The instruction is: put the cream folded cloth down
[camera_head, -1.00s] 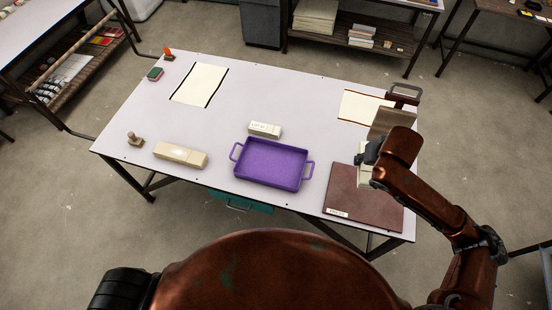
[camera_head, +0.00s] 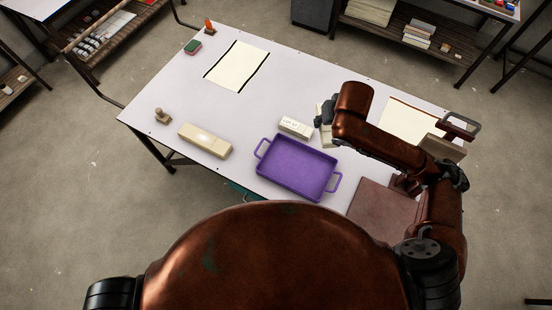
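The cream folded cloth (camera_head: 327,137) shows as a small pale piece below my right gripper (camera_head: 324,116), above the table just right of the labelled white block. The dark fingers appear shut on its upper part, but my arm hides much of the cloth and the grip. I cannot tell whether its lower end touches the table. My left gripper is not in view.
On the white table (camera_head: 270,90) are a purple tray (camera_head: 297,167), the labelled white block (camera_head: 296,127), a long cream block (camera_head: 205,140), a wooden stamp (camera_head: 162,116) and cream sheets (camera_head: 237,66). A brown board (camera_head: 380,207) lies at right. The table's centre is clear.

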